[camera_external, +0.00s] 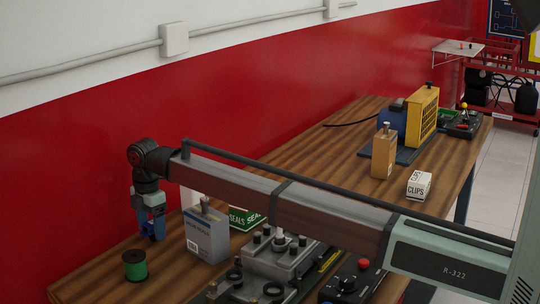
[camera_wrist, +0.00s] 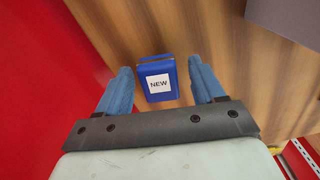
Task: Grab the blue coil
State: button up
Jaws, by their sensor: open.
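A blue block with a white "NEW" label (camera_wrist: 157,80) lies on the wooden table in the wrist view; it is the only blue object there apart from my fingers, and I cannot make out any windings on it. My gripper (camera_wrist: 160,66) is open, with one blue-grey finger on each side of the block and gaps between. In the external view my gripper (camera_external: 152,212) points down at the near left end of the table, against the red wall. There the block cannot be clearly told from the blue fingers.
A grey metal engine part (camera_external: 275,262) and a black control box (camera_external: 350,286) lie farther right.

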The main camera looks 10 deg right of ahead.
jog(key=shift+c, duration=0.4)
jog(key=c, duration=1.1)
jog(key=shift+o, duration=0.2)
